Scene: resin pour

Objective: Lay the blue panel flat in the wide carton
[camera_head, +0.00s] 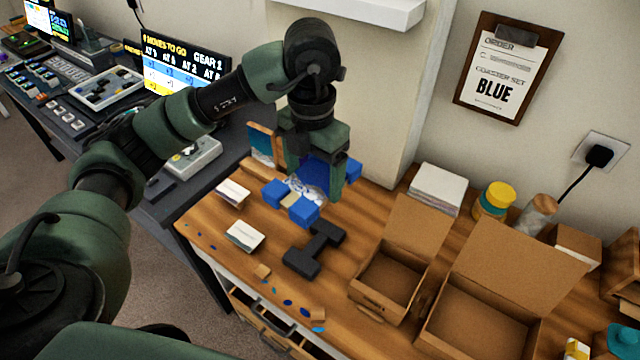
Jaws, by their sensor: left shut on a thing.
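My left gripper (315,184) points down over the left part of the wooden bench, its fingers on both sides of the blue panel (320,172). It is shut on the panel, which is partly hidden by the fingers. Blue blocks (274,193) and a white-and-blue swirled surface sit around and below it; I cannot tell whether the panel still touches them. The wide carton (475,323) stands open at the bench's right front, its lid raised at the back; the visible part of its inside is empty. My right gripper is not in view.
A smaller open carton (395,279) stands left of the wide one. White stacked sheets (437,188), a yellow-lidded jar (494,200) and a cork-topped jar (537,213) stand behind.

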